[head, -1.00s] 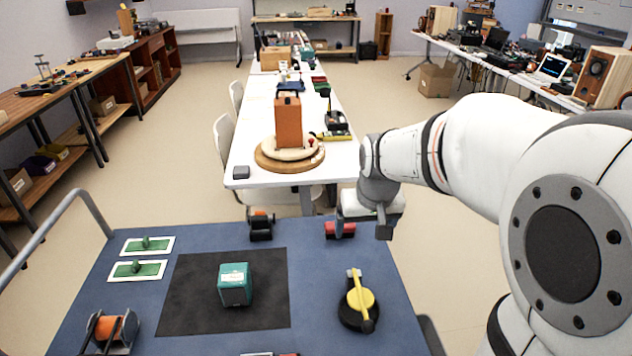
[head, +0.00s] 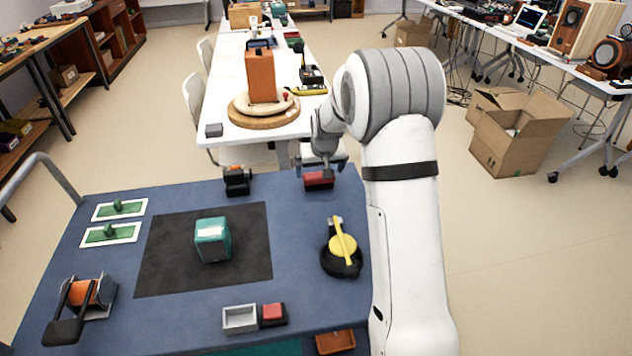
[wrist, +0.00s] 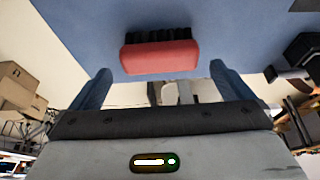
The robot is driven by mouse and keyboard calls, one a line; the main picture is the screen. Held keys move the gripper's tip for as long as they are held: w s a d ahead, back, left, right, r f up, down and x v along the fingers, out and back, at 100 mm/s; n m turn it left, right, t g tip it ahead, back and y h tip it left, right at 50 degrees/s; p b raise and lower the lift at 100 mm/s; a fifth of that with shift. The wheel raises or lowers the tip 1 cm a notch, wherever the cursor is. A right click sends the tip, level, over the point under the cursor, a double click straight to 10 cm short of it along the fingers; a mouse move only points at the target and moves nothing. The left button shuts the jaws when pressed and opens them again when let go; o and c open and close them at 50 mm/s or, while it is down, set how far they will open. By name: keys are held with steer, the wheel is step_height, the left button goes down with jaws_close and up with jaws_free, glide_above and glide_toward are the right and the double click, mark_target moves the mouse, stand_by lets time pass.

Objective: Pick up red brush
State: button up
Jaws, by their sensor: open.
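The red brush (head: 319,180) lies near the far right edge of the blue work table (head: 290,215). In the wrist view the brush (wrist: 160,57) shows a red back and dark bristles, lying on the blue surface. My gripper (wrist: 160,82) is open, with one finger to the left and one to the right of the brush in that view. In the head view my gripper (head: 320,170) is at the brush, partly covering it. Nothing is seen between the fingers gripped; whether they touch the brush I cannot tell.
A black and orange item (head: 237,181) stands left of the brush. A black and yellow tool (head: 342,252) lies nearer on the right. A teal box (head: 212,240) sits on a black mat (head: 165,268). A white table (head: 222,140) stands beyond.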

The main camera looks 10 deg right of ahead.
mark_target(319, 175)
steer(key=x, duration=0.4)
steer(key=shift+w+f, duration=0.15)
steer(key=shift+f, duration=0.2)
steer(key=c, duration=0.9)
step_height(319, 175, up, 10)
steer(key=shift+r, duration=0.1)
